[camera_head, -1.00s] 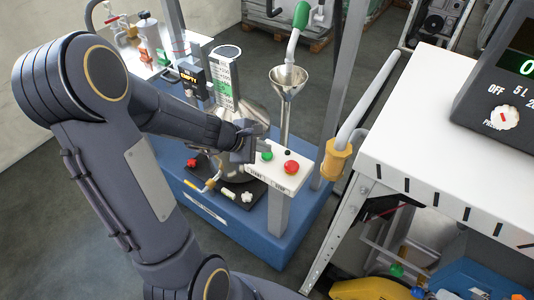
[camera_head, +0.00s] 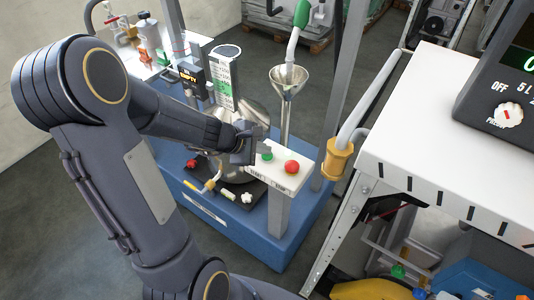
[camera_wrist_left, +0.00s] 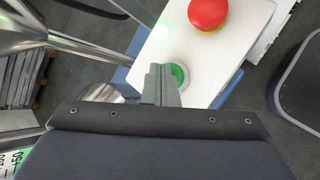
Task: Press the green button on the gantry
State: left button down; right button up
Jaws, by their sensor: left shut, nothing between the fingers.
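The white button box (camera_head: 284,180) of the gantry stands on a grey post. It carries a green button (camera_head: 267,156) and a red mushroom button (camera_head: 292,167). My left gripper (camera_head: 262,148) is shut and empty, with its tips at the green button. In the left wrist view the shut fingers (camera_wrist_left: 161,82) cover part of the green button (camera_wrist_left: 180,75); whether they touch it I cannot tell. The red button (camera_wrist_left: 208,12) is beside them on the same white face (camera_wrist_left: 210,60). My right gripper is not in view.
A metal funnel (camera_head: 287,82) rises behind the box, with a green-handled nozzle (camera_head: 302,14) above it. A yellow-collared nozzle (camera_head: 337,158) hangs to the right. The white table (camera_head: 440,130) fills the right side. The blue base (camera_head: 230,222) lies below.

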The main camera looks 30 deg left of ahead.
aim_at(263, 156)
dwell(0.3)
pick_arm(q)
jog(key=shift+r+p, duration=0.8)
jog(key=shift+r, duration=0.05)
notch_tip(263, 156, up, 5)
jog(key=p, duration=0.4)
jog(key=shift+p, duration=0.3)
dwell(0.3)
